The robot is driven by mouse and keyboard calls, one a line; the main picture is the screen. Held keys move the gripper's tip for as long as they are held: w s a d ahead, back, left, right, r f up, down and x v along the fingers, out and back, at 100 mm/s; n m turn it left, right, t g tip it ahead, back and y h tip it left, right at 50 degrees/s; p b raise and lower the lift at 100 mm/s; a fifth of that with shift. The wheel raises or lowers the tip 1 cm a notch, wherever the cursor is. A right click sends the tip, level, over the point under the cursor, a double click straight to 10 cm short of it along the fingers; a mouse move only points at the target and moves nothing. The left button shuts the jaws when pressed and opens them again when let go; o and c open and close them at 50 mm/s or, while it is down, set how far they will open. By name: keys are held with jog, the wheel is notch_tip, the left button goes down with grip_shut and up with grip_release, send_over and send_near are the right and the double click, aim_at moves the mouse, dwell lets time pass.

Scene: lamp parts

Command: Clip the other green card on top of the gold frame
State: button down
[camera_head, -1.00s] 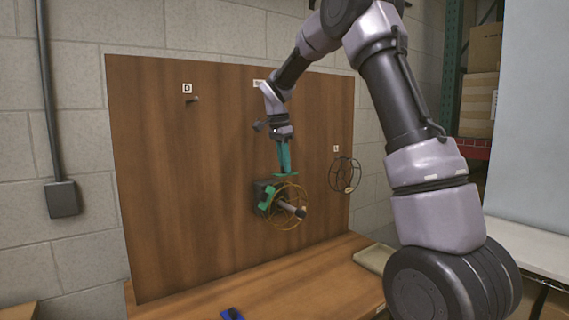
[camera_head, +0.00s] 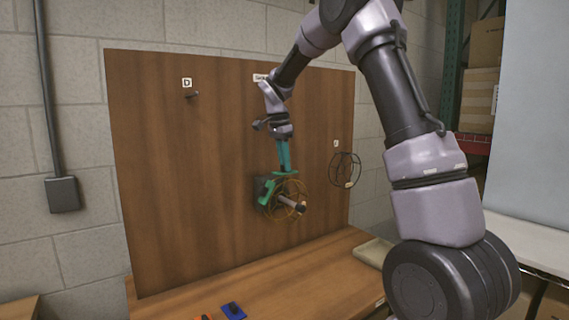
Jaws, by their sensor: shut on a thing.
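The gold frame (camera_head: 296,190) is a round wire frame around a pale rod with a dark end, which sticks out from a dark block on the upright wooden board. One green card (camera_head: 267,192) is at the left side of the gold frame. My gripper (camera_head: 285,172) reaches down from above to the top of the gold frame. It is shut on the other green card (camera_head: 285,157), a tall teal-green piece. The lower end of this card is at the frame's top edge; whether it is clipped on is too small to tell.
A dark wire frame (camera_head: 344,169) hangs at the right of the wooden board (camera_head: 160,190). An empty peg (camera_head: 193,95) is under the D label. A blue piece (camera_head: 233,311) and an orange piece (camera_head: 205,317) lie on the table (camera_head: 265,275). A pale tray (camera_head: 373,252) is at the right.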

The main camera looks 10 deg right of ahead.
jog(key=shift+f, duration=0.65)
dwell(0.8)
jog(key=shift+r, duration=0.1)
jog(key=c, duration=0.7)
grip_release()
jog(key=shift+c, duration=0.2)
notch_tip(320, 180, up, 10)
jog(key=a, duration=0.1)
jog(key=s+d+r+n+y, duration=0.1)
jog(key=s+d+r+n, duration=0.1)
jog(key=s+r, duration=0.3)
jog(key=s+d+f+n+t+y, duration=0.1)
jog(key=s+n+t, duration=0.1)
jog(key=s, duration=0.7)
jog(key=s+d+f+n+t, duration=0.2)
jog(key=s+n, duration=0.1)
jog(key=s, duration=0.6)
jog(key=s+d+f+n+t+y, duration=0.1)
jog(key=s+d+n+t, duration=0.1)
jog(key=s, duration=0.7)
jog(key=shift+f+y, duration=0.15)
jog(key=shift+y, duration=0.15)
